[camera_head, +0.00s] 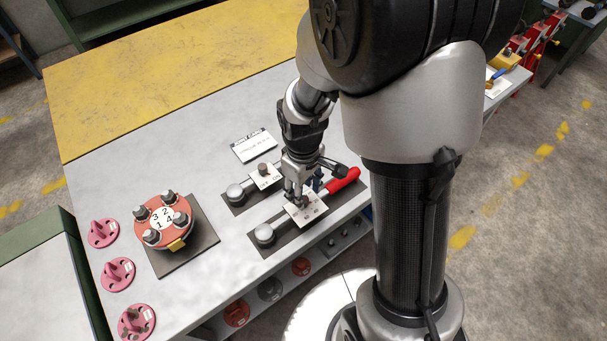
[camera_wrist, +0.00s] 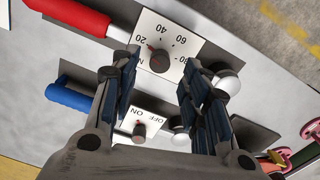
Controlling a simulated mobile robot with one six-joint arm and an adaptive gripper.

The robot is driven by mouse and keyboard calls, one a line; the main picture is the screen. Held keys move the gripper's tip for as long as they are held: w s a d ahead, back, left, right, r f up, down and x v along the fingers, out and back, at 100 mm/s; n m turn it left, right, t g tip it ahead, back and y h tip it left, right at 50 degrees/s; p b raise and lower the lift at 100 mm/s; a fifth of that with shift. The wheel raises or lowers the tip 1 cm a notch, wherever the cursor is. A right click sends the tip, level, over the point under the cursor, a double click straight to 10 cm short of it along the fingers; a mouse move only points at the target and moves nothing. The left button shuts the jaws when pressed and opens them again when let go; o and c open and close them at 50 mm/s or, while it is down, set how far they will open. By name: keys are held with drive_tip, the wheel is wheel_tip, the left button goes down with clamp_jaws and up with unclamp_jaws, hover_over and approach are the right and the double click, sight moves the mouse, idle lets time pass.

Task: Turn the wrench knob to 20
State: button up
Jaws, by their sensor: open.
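The red-handled wrench (camera_head: 343,181) lies on a dark mat at the table's near edge. Its white dial plate (camera_wrist: 179,33) is marked 20, 40, 60 and more, partly hidden. The round dark wrench knob (camera_wrist: 160,60) sits on this plate, with 20 at its upper left in the wrist view; its exact setting is unclear. My gripper (camera_wrist: 160,63) is open above the plate, a finger on each side of the knob in the picture. I cannot tell whether they touch it. In the head view my gripper (camera_head: 297,194) is over the plate and hides the knob.
A second wrench with a blue handle (camera_wrist: 70,95) and an OFF/ON plate (camera_wrist: 138,124) lies alongside, close to my gripper. A red flanged spool (camera_head: 165,221) stands on a dark plate to the left. A white card (camera_head: 254,146) lies behind; several pink parts line the left edge.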

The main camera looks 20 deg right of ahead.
wheel_tip(320, 180, up, 8)
drive_tip(key=shift+r, duration=0.2)
idle(0.4)
drive_tip(key=s+r+m+t, duration=0.4)
drive_tip(key=s+r+m, duration=0.2)
drive_tip(key=s+r, duration=0.7)
drive_tip(key=shift+s+r, duration=0.4)
drive_tip(key=shift+s, duration=0.55)
